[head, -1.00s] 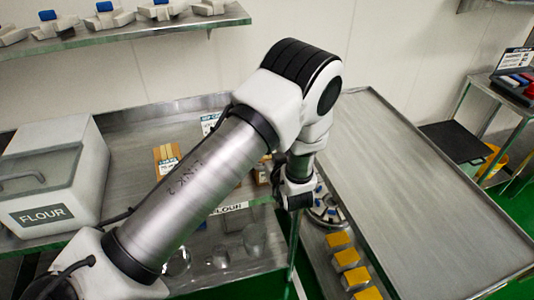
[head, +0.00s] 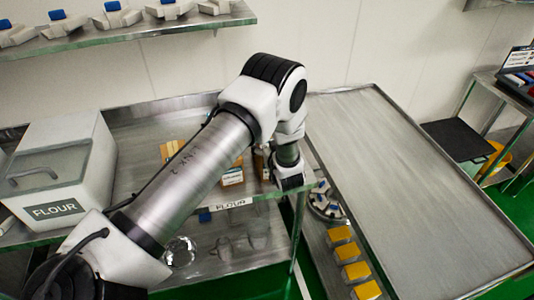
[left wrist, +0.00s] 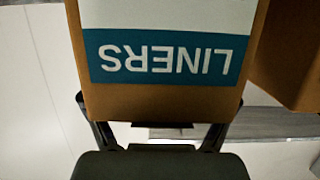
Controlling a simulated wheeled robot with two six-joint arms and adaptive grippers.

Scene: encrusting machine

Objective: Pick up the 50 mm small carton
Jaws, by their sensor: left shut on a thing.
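My left gripper (left wrist: 160,132) is shut on a brown carton (left wrist: 165,103) that fills the top of the left wrist view. The carton has a white and teal label with LINERS, upside down in that view. In the head view my arm comes in from the left and its wrist hangs over the back steel table. The gripper's fingers and most of the held carton are hidden there. A small carton with a white label (head: 232,178) stands just left of the wrist. No 50 mm marking is readable. My right gripper is not in view.
Another brown carton (left wrist: 290,55) is close on the right in the left wrist view. A white flour bin (head: 60,165) stands left on the table. Yellow-topped blocks (head: 350,252) line a lower surface. The large right-hand steel table (head: 400,170) is clear.

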